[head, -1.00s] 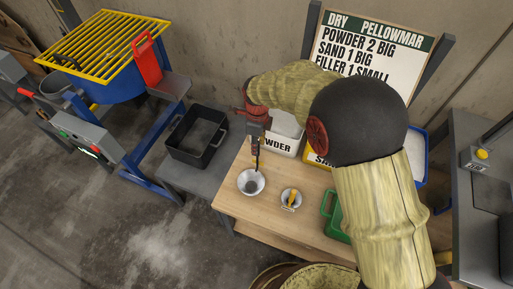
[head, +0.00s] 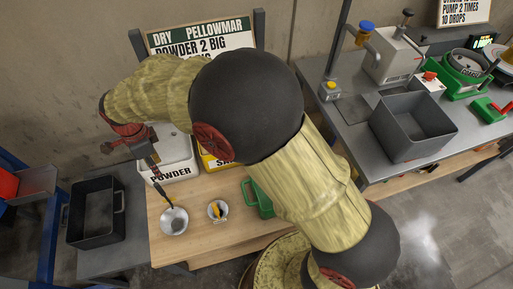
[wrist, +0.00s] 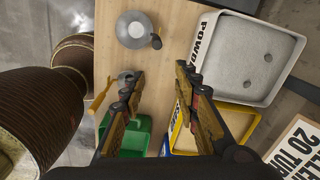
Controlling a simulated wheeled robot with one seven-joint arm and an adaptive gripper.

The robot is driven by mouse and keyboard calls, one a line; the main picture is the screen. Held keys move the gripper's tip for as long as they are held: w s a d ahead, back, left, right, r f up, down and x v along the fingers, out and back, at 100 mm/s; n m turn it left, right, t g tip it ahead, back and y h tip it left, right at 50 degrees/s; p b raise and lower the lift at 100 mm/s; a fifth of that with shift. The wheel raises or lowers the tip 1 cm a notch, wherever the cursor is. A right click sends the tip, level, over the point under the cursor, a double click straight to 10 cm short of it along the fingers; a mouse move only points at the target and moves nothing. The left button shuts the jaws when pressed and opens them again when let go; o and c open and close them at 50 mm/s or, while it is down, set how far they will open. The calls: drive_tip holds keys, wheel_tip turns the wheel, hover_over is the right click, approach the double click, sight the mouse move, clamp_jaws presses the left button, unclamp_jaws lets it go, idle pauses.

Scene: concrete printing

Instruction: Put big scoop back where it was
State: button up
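The big scoop (head: 173,221), a round metal bowl with a dark handle sticking up, rests at the left front of the wooden table. In the wrist view its bowl (wrist: 135,30) is at the top, with the handle's dark end seen almost end-on. My gripper (wrist: 160,78) is open and empty, its fingers wide apart. It is above the table and apart from the scoop; in the head view it hangs just behind the handle. The small scoop (head: 217,210), with a yellow handle, sits right of the big scoop; one finger partly covers it in the wrist view.
The white POWDER bin (head: 170,171) and yellow SAND bin (head: 212,164) stand behind the scoops. A green container (head: 258,198) is to the right. A black tub (head: 95,212) stands on the grey side table at left. A grey bin (head: 413,128) is on the right bench.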

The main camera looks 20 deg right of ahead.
drive_tip(key=s+d+r+n+t, duration=0.1)
drive_tip(key=s+d+r+n, duration=0.25)
drive_tip(key=d+r, duration=0.5)
drive_tip(key=s+d+r+n+t, duration=0.15)
drive_tip(key=d+r+n, duration=0.25)
drive_tip(key=d+r, duration=0.45)
drive_tip(key=s+d+r+n+t, duration=0.1)
drive_tip(key=s+d+n+t, duration=0.1)
drive_tip(key=s+d+n, duration=0.6)
drive_tip(key=s+d, duration=0.7)
drive_tip(key=shift+s+r+n+t, duration=0.35)
drive_tip(key=shift+d, duration=0.15)
